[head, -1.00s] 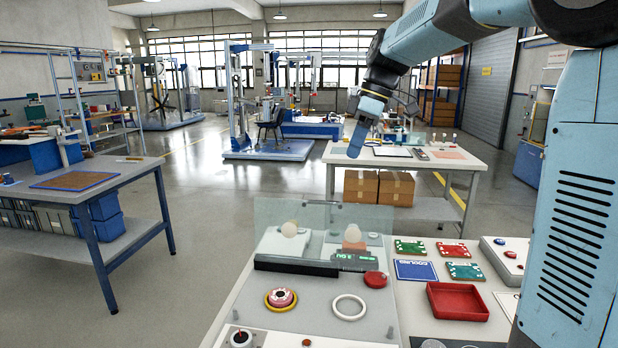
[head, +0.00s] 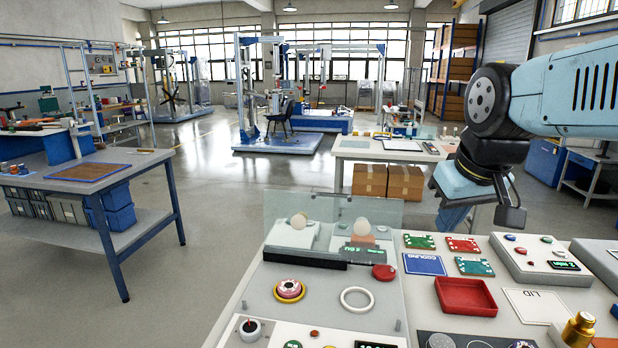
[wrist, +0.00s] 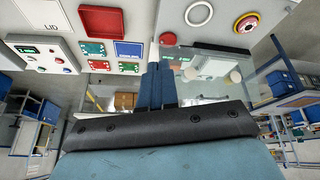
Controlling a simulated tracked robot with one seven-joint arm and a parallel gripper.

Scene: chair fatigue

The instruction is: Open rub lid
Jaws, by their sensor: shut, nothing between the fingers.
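I see a clear panel (head: 285,209) standing up at the back of the grey rub station (head: 330,300), with a black bar (head: 305,258) along its foot. Two pale round knobs show at the panel. It also shows in the wrist view (wrist: 218,56). Whether this panel is the rub lid I cannot tell for sure. My gripper (head: 448,222) hangs in the air to the right of the panel, clear of it. In the wrist view its two blue fingers (wrist: 161,72) are together with nothing between them.
A red button (head: 384,272), a white ring (head: 357,299) and a pink-and-yellow round part (head: 290,290) are on the station. To the right are a red tray (head: 466,297), circuit boards, a control box (head: 540,262) and a white sheet marked LID (head: 540,306).

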